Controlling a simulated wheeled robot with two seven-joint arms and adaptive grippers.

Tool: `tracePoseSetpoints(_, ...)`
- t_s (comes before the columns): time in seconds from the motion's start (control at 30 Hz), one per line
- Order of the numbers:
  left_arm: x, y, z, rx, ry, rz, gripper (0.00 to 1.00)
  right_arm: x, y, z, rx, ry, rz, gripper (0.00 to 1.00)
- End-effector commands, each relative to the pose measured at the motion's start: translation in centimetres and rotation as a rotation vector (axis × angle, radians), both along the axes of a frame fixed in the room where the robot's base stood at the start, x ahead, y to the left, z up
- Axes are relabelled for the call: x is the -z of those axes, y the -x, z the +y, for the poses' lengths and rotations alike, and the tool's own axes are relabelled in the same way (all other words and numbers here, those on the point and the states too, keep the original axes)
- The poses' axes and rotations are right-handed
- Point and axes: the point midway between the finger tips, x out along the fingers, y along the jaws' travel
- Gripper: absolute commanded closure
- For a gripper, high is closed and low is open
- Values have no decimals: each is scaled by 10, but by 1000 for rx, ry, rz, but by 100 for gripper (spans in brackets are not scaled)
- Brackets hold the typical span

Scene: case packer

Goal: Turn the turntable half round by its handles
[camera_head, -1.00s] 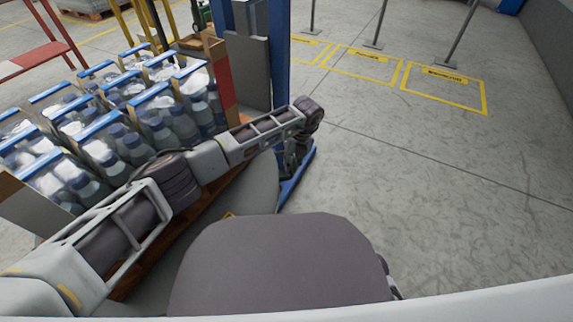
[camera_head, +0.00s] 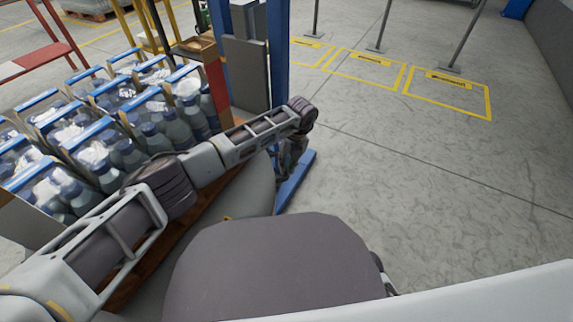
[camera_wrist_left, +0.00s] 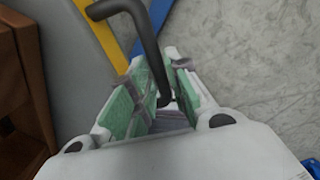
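The turntable's grey disc (camera_head: 252,190) shows under the bottle load in the head view, partly covered by my left arm. My left gripper (camera_head: 290,150) is small and dark there, below the wrist, beside the blue base. In the left wrist view a bent black handle (camera_wrist_left: 153,55) runs down between the green-padded fingers of my left gripper (camera_wrist_left: 160,75). The fingers stand close on both sides of the handle and look shut on it; contact on the right side is hard to see. My right gripper is out of view.
Cases of bottles (camera_head: 140,125) are on the turntable. A blue mast (camera_head: 278,60) stands behind it on a blue base (camera_head: 295,182). A red and white rail (camera_head: 40,60) is at the left. Open floor (camera_head: 430,180) lies to the right, with yellow-marked squares (camera_head: 448,95) and posts behind.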

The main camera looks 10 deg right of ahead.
Motion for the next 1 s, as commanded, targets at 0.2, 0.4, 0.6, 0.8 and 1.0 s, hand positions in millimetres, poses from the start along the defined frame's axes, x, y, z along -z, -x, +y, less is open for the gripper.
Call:
tracePoseSetpoints(0.2, 0, 0, 0, 0, 0, 0, 65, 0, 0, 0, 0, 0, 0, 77)
tracePoseSetpoints(0.4, 0, 0, 0, 0, -1, 0, 65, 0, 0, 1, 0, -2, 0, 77)
tracePoseSetpoints(0.6, -8, -1, -1, -1, 0, -2, 65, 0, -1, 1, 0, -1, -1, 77)
tracePoseSetpoints(0.8, -27, -2, -5, -1, 0, -2, 65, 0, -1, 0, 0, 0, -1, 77)
tracePoseSetpoints(1.0, -56, -3, -11, 1, 1, -3, 65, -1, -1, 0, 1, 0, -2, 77)
